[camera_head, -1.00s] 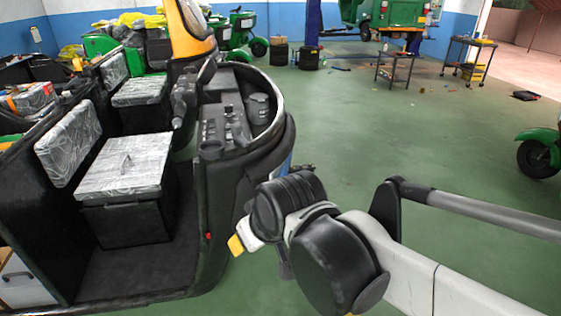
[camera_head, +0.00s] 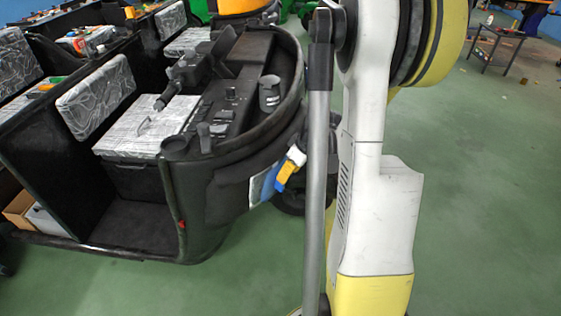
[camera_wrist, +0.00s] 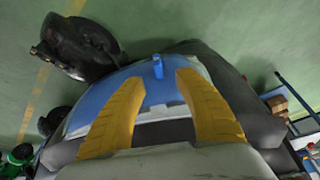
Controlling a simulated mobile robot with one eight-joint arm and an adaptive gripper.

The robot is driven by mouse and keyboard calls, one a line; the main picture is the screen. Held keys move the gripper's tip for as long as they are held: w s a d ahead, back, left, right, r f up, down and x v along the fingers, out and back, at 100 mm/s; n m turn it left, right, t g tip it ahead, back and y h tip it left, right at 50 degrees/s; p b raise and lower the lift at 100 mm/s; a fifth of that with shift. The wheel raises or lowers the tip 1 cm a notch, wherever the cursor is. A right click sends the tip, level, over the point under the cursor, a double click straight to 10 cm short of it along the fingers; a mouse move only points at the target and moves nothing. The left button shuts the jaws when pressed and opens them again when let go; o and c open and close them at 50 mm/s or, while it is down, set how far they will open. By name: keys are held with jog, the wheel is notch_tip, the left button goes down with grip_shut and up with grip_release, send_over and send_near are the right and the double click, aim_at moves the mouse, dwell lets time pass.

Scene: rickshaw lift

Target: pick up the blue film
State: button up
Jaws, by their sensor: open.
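My gripper (camera_wrist: 160,80) is open in the wrist view, its two yellow fingers spread with nothing between them. Just beyond the fingertips a small blue tab (camera_wrist: 157,66) stands up from a smooth blue sheet, which looks like the blue film (camera_wrist: 102,92), on the rickshaw's curved front. The tab lines up with the gap between the fingers; whether either finger touches the surface I cannot tell. In the head view my gripper (camera_head: 287,172) is small at the rickshaw's front, and only a strip of the blue film (camera_head: 262,185) shows beside it.
The black rickshaw body (camera_head: 215,200) with its dashboard and wrapped seats (camera_head: 150,125) fills the left of the head view. A dark wheel (camera_wrist: 80,48) lies near the gripper. A small table (camera_head: 495,45) stands at the back right; the green floor there is open.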

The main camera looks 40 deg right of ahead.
aim_at(280, 190)
jog(key=b+x, duration=0.1)
jog(key=x, duration=0.2)
jog(key=b+x, duration=0.1)
jog(key=x, duration=0.1)
jog(key=b+x, duration=0.1)
jog(key=x, duration=0.2)
jog(key=shift+w+d+f+b, duration=0.2)
jog(key=shift+w+b, duration=0.2)
jog(key=shift+r, duration=0.1)
jog(key=shift+c, duration=0.5)
grip_shut()
